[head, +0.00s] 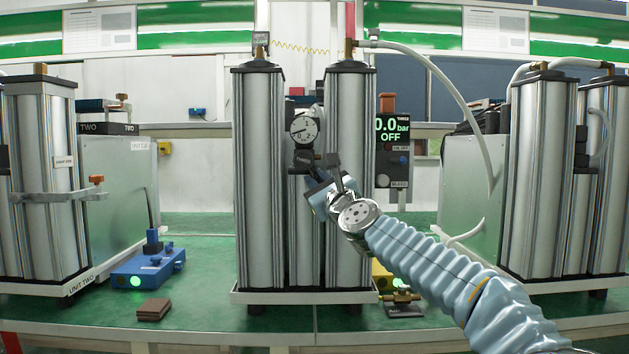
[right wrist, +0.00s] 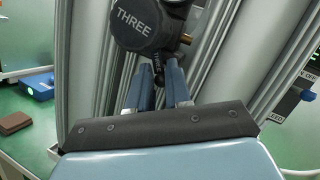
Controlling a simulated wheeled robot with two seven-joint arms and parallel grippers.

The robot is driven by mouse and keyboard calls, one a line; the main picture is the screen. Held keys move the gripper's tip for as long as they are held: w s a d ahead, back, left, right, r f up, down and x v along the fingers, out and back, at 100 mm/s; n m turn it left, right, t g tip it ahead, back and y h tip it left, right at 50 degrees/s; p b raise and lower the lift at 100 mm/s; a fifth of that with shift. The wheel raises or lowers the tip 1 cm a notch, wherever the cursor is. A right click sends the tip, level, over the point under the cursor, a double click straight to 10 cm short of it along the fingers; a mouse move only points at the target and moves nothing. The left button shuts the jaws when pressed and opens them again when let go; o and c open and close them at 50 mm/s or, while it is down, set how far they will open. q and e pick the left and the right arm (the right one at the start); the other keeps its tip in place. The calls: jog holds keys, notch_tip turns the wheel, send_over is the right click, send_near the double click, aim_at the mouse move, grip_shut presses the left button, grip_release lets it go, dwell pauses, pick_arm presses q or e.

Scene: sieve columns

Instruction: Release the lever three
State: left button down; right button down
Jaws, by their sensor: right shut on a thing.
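The black round body marked THREE (right wrist: 140,22) fills the top of the right wrist view. In the head view it sits on the front of the middle columns (head: 304,158), just under a round gauge (head: 304,128). A short dark lever (right wrist: 158,68) hangs below the body. My right gripper (right wrist: 160,78) has its two blue fingers on either side of this lever and is shut on it. In the head view my right gripper (head: 316,186) reaches up to the column front from the lower right and partly hides the lever. My left gripper is not in view.
A display (head: 391,130) right of the columns reads 0.0 bar, OFF. A blue box (head: 148,268) with a green light and a brown block (head: 153,309) lie on the green bench to the left. More column units stand at both sides. A brass valve (head: 404,297) is at lower right.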

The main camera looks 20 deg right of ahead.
jog(key=shift+d+r+n, duration=0.1)
jog(key=shift+n, duration=0.2)
jog(key=c, duration=1.1)
grip_release()
jog(key=shift+o, duration=0.2)
